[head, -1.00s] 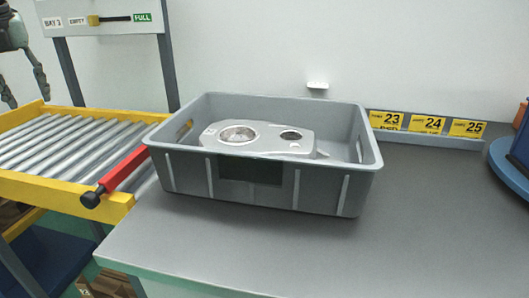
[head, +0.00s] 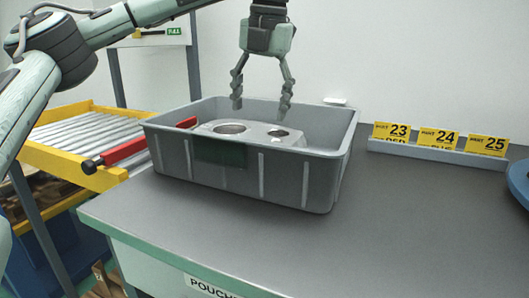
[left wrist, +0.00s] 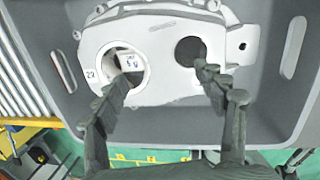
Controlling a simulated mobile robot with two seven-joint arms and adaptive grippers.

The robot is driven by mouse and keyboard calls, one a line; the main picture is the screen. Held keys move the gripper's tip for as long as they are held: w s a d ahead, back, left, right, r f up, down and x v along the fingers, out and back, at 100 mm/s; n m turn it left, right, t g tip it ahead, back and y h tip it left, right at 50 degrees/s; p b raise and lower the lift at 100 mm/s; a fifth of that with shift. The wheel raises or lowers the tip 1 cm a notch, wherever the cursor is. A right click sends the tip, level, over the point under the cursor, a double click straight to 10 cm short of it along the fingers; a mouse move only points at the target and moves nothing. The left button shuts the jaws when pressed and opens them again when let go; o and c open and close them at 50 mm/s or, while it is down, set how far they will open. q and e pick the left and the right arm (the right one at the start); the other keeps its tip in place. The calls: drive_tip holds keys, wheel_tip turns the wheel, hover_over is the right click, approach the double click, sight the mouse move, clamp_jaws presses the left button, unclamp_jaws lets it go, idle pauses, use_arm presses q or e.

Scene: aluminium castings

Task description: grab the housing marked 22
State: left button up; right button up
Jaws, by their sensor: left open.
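A grey aluminium housing (head: 262,133) with two round openings lies inside a grey bin (head: 250,178) on the table. In the left wrist view the housing (left wrist: 165,55) fills the upper middle. Another white tag shows inside the large opening. My left gripper (head: 261,107) is open and empty, pointing down above the bin. In the left wrist view its fingers (left wrist: 162,80) spread over the housing, one by each opening; contact cannot be told. My right gripper is not in view.
A roller conveyor (head: 90,140) with yellow rails and a red bar (head: 146,147) stands left of the bin. Yellow cards (head: 439,138) marked 23, 24 and 25 stand behind at right. The table (head: 400,215) right of the bin is clear.

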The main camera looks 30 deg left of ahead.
sight(257, 131)
use_arm(q)
drive_tip(key=f, duration=0.4)
drive_tip(key=a+f, duration=0.1)
drive_tip(key=f, duration=0.2)
drive_tip(key=shift+w+f, duration=0.1)
drive_tip(key=shift+w, duration=0.15)
drive_tip(key=shift+c, duration=0.5)
clamp_jaws()
